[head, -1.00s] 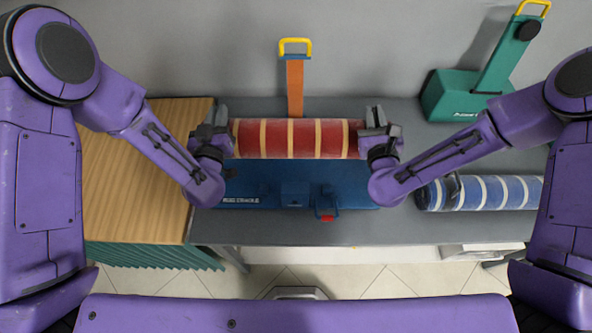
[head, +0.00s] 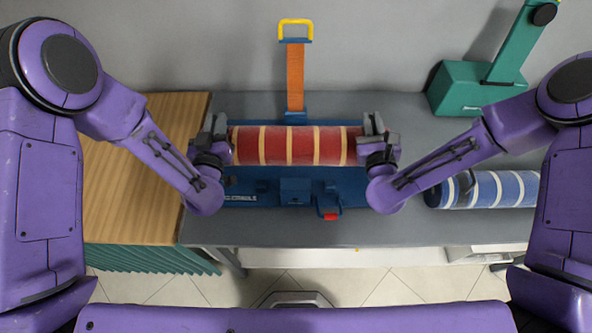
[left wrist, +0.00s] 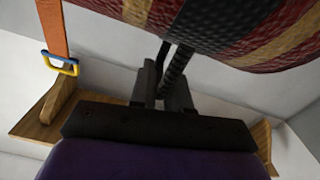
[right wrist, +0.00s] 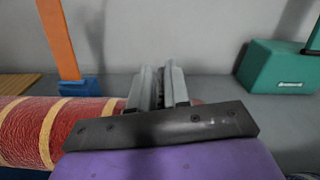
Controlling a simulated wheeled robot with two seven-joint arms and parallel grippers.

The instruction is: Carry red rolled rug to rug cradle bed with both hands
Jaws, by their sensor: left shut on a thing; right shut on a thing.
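The red rolled rug (head: 292,146), with cream bands, is level between my two grippers in the head view. It is above the blue rug cradle (head: 260,183), whose surface shows behind and in front of it. I cannot tell whether the rug touches the cradle bed, which it hides. My left gripper (head: 214,130) is shut at the rug's left end; the left wrist view shows a dark strap (left wrist: 176,72) between its fingers. My right gripper (head: 374,128) is shut at the right end; its exact hold is hidden. The rug also shows in the right wrist view (right wrist: 25,130).
An orange strap (head: 295,80) with a yellow buckle stands up behind the rug. A red-tipped blue latch (head: 328,208) is at the cradle's front. A blue rolled rug (head: 490,188) lies right; a green device (head: 475,88) stands behind it. A wooden top (head: 140,170) is left.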

